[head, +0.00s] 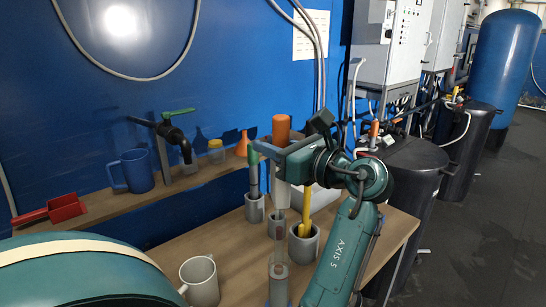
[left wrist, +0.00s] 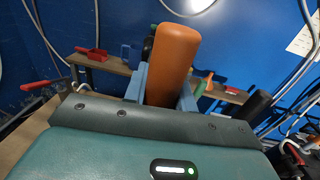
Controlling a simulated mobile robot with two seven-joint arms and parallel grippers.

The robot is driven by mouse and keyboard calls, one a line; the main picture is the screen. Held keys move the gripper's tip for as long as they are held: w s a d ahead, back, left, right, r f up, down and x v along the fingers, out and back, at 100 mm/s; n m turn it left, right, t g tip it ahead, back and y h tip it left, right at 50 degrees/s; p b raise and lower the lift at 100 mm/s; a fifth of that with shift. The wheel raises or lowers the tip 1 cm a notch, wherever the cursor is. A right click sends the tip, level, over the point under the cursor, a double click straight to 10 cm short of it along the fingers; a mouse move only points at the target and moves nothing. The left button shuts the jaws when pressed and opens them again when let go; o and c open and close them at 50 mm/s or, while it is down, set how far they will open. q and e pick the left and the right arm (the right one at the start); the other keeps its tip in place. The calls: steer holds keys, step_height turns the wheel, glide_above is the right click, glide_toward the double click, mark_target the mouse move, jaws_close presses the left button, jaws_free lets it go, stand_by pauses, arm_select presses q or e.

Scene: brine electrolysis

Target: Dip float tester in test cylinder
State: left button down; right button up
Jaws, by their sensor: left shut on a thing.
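My left gripper (head: 274,151) is shut on the float tester's orange handle (head: 281,127), which stands upright between the fingers. The left wrist view also shows the orange handle (left wrist: 172,62) between the blue-grey fingers. Below the gripper, the tester's pale body (head: 281,194) hangs down and narrows into a see-through lower part. The clear test cylinder (head: 278,284) stands near the table's front, below the tester in the picture. I cannot tell whether the tester's tip is inside its mouth or above it. My right gripper is not seen.
Grey holders stand on the wooden table: one (head: 255,210) with a green-topped tool, another (head: 303,247) with a yellow tool. A white mug (head: 199,281) stands left of the cylinder. A shelf behind holds a blue jug (head: 137,171) and red scoop (head: 66,208). A dark barrel (head: 413,185) stands right.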

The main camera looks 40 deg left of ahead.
arm_select(q)
step_height(320, 180, up, 9)
steer(key=shift+r, duration=0.15)
stand_by(0.6)
steer(key=shift+s+a, duration=0.1)
